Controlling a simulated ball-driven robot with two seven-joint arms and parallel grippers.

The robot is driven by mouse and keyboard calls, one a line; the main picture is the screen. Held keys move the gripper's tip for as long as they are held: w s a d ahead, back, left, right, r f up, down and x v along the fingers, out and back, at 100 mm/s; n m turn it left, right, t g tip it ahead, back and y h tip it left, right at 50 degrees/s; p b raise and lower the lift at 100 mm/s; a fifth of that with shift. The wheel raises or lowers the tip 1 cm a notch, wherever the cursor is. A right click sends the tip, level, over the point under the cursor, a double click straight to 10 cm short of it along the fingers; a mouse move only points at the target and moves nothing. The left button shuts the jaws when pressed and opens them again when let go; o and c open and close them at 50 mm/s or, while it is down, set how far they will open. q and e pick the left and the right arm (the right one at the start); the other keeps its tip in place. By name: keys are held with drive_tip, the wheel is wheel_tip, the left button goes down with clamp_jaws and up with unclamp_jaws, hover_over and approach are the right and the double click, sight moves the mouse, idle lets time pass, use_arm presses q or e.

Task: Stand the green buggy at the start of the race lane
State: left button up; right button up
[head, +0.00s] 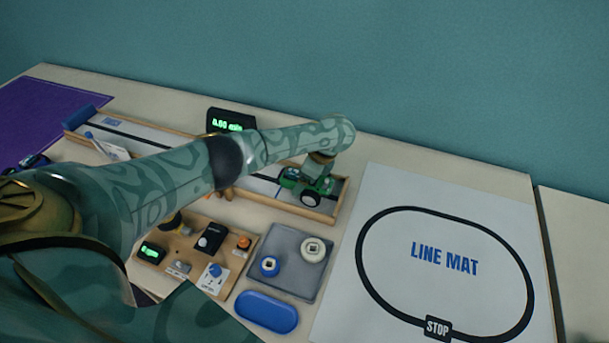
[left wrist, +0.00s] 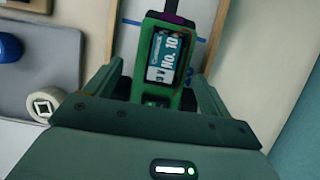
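The green buggy (head: 291,188) stands at the right end of the race lane (head: 262,186), upright with its dark wheels down. In the left wrist view the buggy (left wrist: 188,52) carries a block labelled "No. 10" and sits between the wooden rails, near a blue line across the lane (left wrist: 131,22). My left gripper (head: 318,176) is right above it, pointing down. In the left wrist view its fingers (left wrist: 160,78) straddle the buggy and look spread, with a narrow gap at the left side. Contact at the right finger is unclear. My right gripper is out of view.
The line mat (head: 400,190) lies right of the lane. A grey tray (head: 283,243) with two round pieces, a blue oval dish (head: 267,311) and a wooden board of parts (head: 188,246) stand in front. A display (head: 228,119) stands behind the lane.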

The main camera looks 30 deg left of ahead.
use_arm(q)
drive_tip(key=p+v, duration=0.8)
drive_tip(key=v, duration=0.8)
